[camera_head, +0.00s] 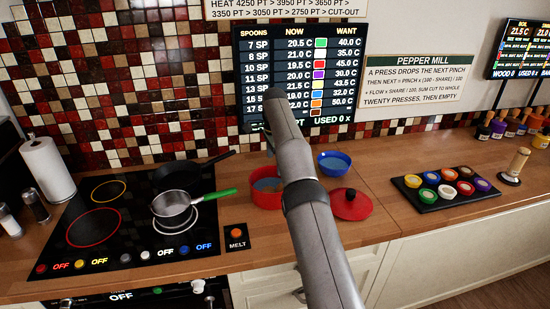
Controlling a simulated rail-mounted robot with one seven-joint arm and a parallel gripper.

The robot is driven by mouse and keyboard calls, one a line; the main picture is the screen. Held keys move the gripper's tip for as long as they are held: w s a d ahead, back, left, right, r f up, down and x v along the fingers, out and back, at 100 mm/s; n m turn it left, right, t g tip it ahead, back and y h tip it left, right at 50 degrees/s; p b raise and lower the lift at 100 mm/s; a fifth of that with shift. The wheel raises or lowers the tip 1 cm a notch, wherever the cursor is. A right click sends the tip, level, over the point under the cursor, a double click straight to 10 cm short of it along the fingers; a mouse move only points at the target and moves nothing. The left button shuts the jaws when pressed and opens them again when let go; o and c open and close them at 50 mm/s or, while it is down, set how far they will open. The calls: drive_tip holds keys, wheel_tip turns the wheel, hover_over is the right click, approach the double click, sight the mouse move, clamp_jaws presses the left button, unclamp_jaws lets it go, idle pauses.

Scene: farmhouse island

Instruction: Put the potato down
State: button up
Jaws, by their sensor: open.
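No potato shows in this view. My arm rises from the bottom edge through the middle of the picture and bends near the wall screen. My gripper is hidden behind the arm, so its fingers and anything between them cannot be seen. A red pot (264,199) stands on the wooden counter (350,237), partly covered by my arm; its contents are hard to make out.
A saucepan with a green handle (175,206) and a dark frying pan (178,177) stand on the black hob (75,259). A blue bowl (333,164) and red lid (350,205) lie right of my arm. A tray of colored jars (430,202) stands farther right.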

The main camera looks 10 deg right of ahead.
drive_tip(key=s+r+n, duration=0.4)
drive_tip(key=s+r, duration=0.2)
drive_tip(key=r, duration=0.5)
drive_tip(key=s+r+n, duration=0.4)
drive_tip(key=s, duration=0.9)
drive_tip(key=s+f+n, duration=0.3)
drive_tip(key=s, duration=0.7)
drive_tip(key=s+f+n+t, duration=0.1)
drive_tip(key=s+f, duration=0.3)
drive_tip(key=s, duration=0.7)
drive_tip(key=s+a+f+n, duration=0.1)
drive_tip(key=s+f+n, duration=0.3)
drive_tip(key=s, duration=0.6)
drive_tip(key=shift+s+n, duration=0.15)
drive_tip(key=shift+n, duration=0.15)
drive_tip(key=shift+f, duration=0.1)
wheel_tip(320, 180, down, 6)
drive_tip(key=b, duration=0.4)
